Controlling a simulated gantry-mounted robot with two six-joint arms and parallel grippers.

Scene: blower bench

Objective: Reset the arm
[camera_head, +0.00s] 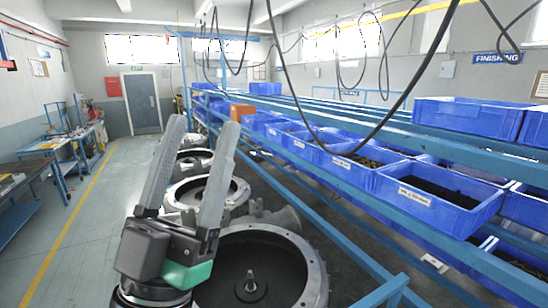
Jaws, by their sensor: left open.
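My left gripper (203,125) stands at the lower left of centre in the head view, with its two long grey fingers pointing up and spread apart. It is open, and nothing shows between the fingers. It has a dark body with a green part at its base. It overlaps the large round grey blower housing (312,272) behind it. My right gripper is not in view.
Several grey blower housings (237,188) stand in a row going back. Blue racks (345,173) with blue bins (425,205) fill the right side. Dark cables (291,95) hang from above. Workbenches (48,147) stand at the left. The floor (100,215) at left is clear.

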